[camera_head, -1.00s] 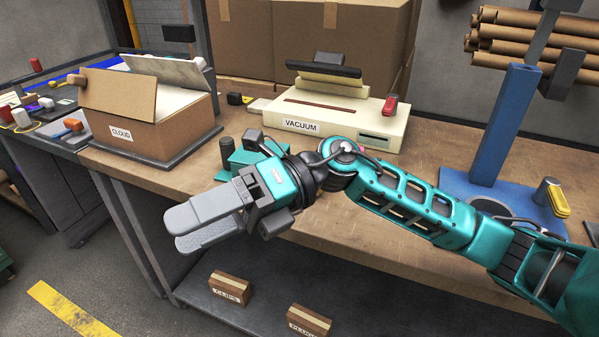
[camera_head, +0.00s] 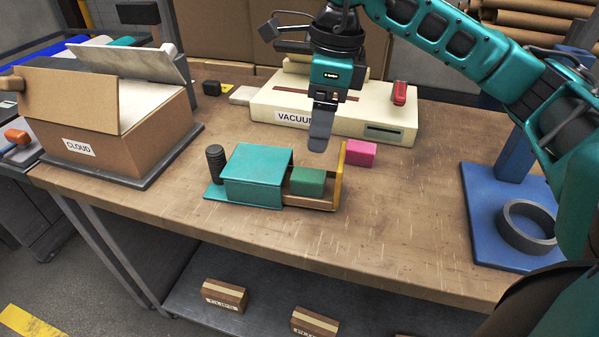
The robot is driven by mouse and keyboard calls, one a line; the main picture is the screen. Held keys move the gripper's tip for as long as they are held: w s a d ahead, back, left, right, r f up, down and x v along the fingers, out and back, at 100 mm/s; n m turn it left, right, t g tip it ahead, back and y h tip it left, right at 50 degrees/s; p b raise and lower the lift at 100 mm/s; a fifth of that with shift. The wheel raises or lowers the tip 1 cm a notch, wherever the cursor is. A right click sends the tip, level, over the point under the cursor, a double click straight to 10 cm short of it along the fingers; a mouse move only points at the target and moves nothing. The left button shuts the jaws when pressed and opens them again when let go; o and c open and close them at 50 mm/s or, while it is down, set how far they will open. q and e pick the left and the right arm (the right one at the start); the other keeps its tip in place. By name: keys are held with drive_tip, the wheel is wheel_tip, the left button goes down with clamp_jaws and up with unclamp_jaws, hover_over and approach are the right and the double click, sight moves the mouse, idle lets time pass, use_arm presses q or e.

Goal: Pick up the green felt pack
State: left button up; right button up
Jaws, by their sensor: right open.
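The green felt pack (camera_head: 308,181) is a small dark green block. It lies in a low wooden tray (camera_head: 317,204) that sticks out at the right of a teal box (camera_head: 257,176) on the workbench. My right gripper (camera_head: 321,140) points down above and slightly behind the pack, apart from it. It is open and empty; its fingers are seen side-on and overlap in this view. My left gripper is not in view.
A pink block (camera_head: 360,152) lies just right of an upright yellowish plate (camera_head: 339,173) at the tray's end. The cream VACUUM machine (camera_head: 383,118) stands behind. The CLOUD carton (camera_head: 140,145) is at left, a blue stand (camera_head: 485,215) at right. The bench front is clear.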

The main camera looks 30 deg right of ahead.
hover_over(309, 174)
drive_tip(key=s, duration=0.1)
drive_tip(key=f, duration=0.3)
drive_tip(key=f+b, duration=0.1)
drive_tip(key=f, duration=0.1)
drive_tip(key=shift+d, duration=0.35)
drive_tip(key=f, duration=0.3)
drive_tip(key=f+b, duration=0.1)
drive_tip(key=f, duration=0.1)
drive_tip(key=shift+w+a+f, duration=0.35)
drive_tip(key=shift+w+a, duration=0.05)
drive_tip(key=shift+f, duration=0.35)
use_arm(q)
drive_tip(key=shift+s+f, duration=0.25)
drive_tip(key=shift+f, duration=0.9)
use_arm(e)
drive_tip(key=c, duration=0.5)
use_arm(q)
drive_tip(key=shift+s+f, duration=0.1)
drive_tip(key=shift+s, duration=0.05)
use_arm(e)
drive_tip(key=c, duration=0.8)
